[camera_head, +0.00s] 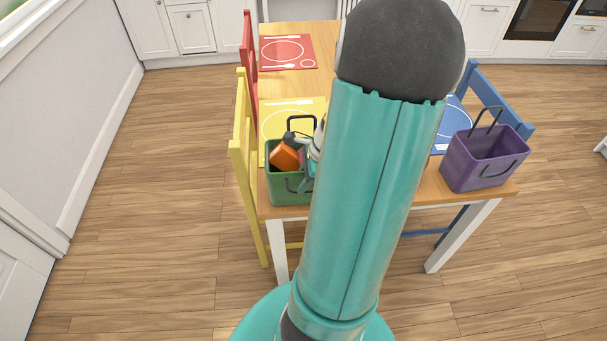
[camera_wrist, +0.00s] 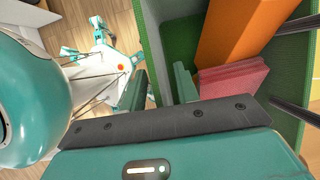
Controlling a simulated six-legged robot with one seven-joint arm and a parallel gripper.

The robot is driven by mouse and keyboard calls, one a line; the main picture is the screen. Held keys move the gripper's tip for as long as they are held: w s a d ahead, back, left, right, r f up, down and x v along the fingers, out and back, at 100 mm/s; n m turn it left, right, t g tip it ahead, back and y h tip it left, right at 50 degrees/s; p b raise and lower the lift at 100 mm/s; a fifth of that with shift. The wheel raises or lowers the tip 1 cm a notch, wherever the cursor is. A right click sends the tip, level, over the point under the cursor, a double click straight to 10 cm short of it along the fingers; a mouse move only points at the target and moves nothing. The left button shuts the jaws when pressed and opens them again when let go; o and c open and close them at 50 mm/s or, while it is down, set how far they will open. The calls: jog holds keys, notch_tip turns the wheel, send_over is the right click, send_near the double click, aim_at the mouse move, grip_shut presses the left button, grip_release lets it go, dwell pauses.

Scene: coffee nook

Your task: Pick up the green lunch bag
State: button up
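The green lunch bag (camera_head: 290,192) stands at the near left corner of the table, its dark handle (camera_head: 301,119) raised. It holds an orange block (camera_head: 285,155). In the wrist view the bag (camera_wrist: 151,40) fills the upper right, with the orange block (camera_wrist: 240,35) and a pink block (camera_wrist: 232,78) inside. My gripper (camera_wrist: 160,82) is at the bag's rim, one finger inside the bag and one outside, with the wall between them. The fingers look apart, with a gap beside the wall. In the head view my arm hides most of the gripper.
A purple lunch bag (camera_head: 487,158) stands at the table's near right corner. Placemats in red (camera_head: 288,52), yellow (camera_head: 275,110) and blue (camera_head: 453,104) lie on the wooden table (camera_head: 430,188). Yellow (camera_head: 240,150), red (camera_head: 249,50) and blue (camera_head: 488,92) chairs flank it. The floor around is mostly clear.

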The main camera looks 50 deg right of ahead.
jog(key=shift+c, duration=0.4)
grip_shut()
jog(key=shift+r, duration=0.1)
